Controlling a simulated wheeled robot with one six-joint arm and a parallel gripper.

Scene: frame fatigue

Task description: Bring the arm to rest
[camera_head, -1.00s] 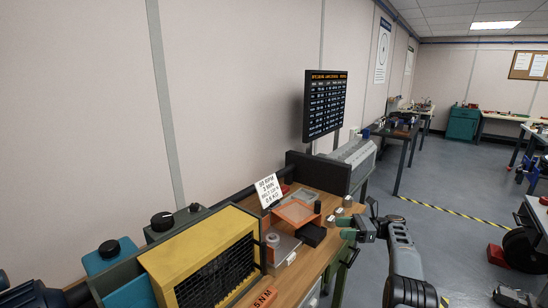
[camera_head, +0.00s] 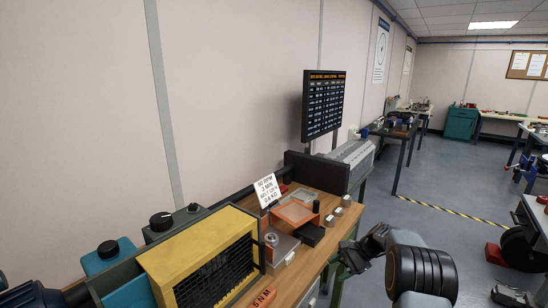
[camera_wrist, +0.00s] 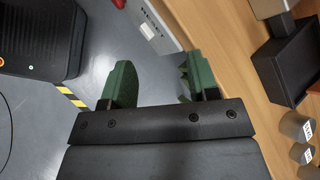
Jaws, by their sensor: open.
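My arm (camera_head: 420,265) is bent at the right of the bench in the head view. My gripper (camera_head: 347,262) is beside the bench's right edge, apart from the things on it. In the wrist view my gripper (camera_wrist: 160,80) shows two green fingers spread wide, with nothing between them. Grey floor, a pale box-like front and the bench edge show beyond the fingers.
The wooden bench (camera_head: 290,285) carries a yellow guard (camera_head: 205,250), an orange-topped fixture (camera_head: 294,212), a black tray (camera_wrist: 283,62) and metal cylinders (camera_head: 346,201). A dark wheeled thing (camera_head: 524,248) stands at right. The floor (camera_head: 440,185) between is mostly open.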

